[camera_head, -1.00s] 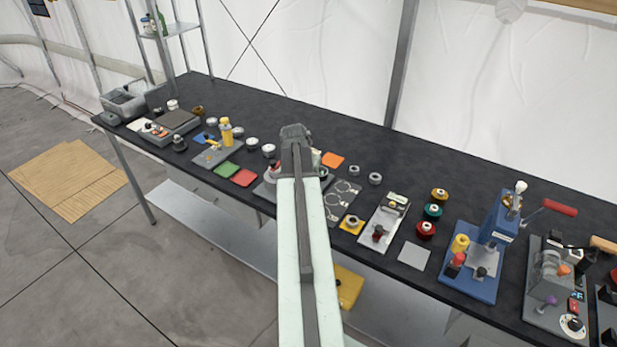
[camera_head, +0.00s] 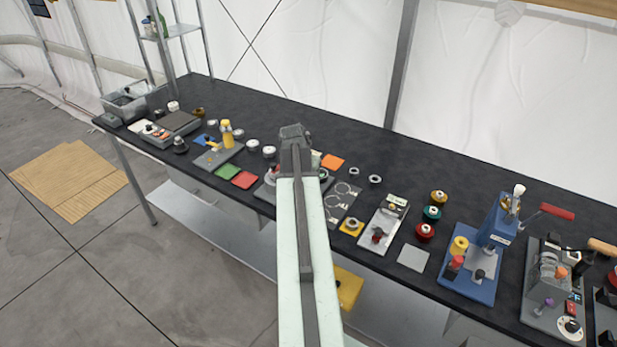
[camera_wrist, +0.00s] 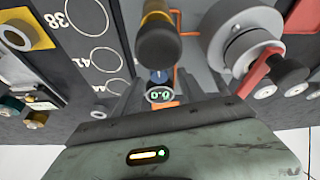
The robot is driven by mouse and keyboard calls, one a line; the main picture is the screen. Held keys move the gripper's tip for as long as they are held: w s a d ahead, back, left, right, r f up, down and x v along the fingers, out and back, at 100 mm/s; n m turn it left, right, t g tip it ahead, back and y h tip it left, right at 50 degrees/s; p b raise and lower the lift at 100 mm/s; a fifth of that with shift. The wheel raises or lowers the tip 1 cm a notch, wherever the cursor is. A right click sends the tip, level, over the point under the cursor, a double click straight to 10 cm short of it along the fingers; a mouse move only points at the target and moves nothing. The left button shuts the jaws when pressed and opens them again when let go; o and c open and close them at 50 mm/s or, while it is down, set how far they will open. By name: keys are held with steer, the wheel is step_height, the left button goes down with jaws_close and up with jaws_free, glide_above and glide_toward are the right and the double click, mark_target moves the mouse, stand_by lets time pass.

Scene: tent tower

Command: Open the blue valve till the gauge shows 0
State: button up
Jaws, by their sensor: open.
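My gripper (camera_wrist: 160,102) is open, with its grey fingers at either side of the picture's middle in the wrist view. Between them is a small blue part (camera_wrist: 158,76), which may be the blue valve; its shape is mostly hidden. Just below it in the picture is a small dark round face (camera_wrist: 160,95) with green marks, perhaps the gauge; its reading is too small to be sure. I cannot tell whether the fingers touch the blue part. In the head view my arm hides the gripper and most of the board under it.
A dark-capped brass knob (camera_wrist: 158,38), a red lever (camera_wrist: 262,66) and a large grey round fitting (camera_wrist: 240,42) stand close around the gripper. A sheet with numbered circles (camera_wrist: 90,42) lies beside the board. A blue press (camera_head: 490,240) stands right on the black table (camera_head: 420,155).

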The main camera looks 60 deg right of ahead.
steer(key=p+v, duration=0.5)
steer(key=v, duration=0.1)
steer(key=shift+r, duration=0.25)
